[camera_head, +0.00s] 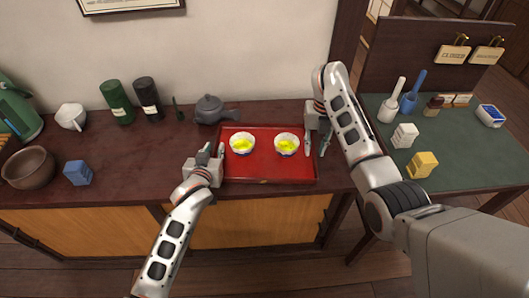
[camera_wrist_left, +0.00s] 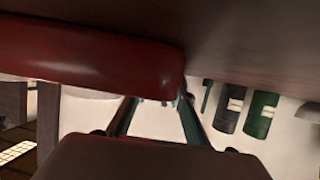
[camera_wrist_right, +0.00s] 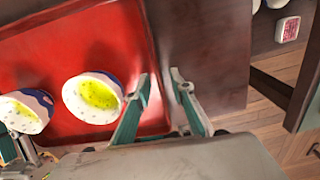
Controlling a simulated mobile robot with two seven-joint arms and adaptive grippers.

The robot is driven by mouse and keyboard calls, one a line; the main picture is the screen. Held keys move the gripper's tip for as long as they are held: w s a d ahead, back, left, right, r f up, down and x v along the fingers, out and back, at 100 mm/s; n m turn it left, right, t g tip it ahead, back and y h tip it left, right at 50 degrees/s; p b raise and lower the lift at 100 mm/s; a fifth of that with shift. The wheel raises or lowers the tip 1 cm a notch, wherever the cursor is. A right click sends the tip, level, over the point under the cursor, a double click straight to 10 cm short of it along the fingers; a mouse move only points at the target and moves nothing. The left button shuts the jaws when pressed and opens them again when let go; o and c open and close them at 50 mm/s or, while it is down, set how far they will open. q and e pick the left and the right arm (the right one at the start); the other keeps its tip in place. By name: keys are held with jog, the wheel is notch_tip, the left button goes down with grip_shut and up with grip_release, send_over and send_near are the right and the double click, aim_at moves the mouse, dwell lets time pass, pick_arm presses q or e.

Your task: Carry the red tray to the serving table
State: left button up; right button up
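The red tray (camera_head: 265,169) lies flat on the dark brown counter (camera_head: 120,165). Two white bowls with yellow contents, the left bowl (camera_head: 242,144) and the right bowl (camera_head: 287,145), stand on it. My left gripper (camera_head: 213,152) is at the tray's left edge; its fingers look apart. In the left wrist view the tray's edge (camera_wrist_left: 90,58) crosses in front of the fingertips, so contact is unclear. My right gripper (camera_head: 317,146) is at the tray's right edge. In the right wrist view its open fingers (camera_wrist_right: 160,92) lie either side of the tray's right rim.
A green-topped table (camera_head: 465,150) stands at the right, holding several blocks and tools; no label names it as the serving table. A grey teapot (camera_head: 210,109) is just behind the tray.

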pick_arm(q)
grip_shut()
pick_arm(e)
grip_shut()
pick_arm(q)
jog(key=shift+r, duration=0.15)
pick_arm(e)
jog(key=shift+w+r, duration=0.1)
jog(key=shift+r, duration=0.1)
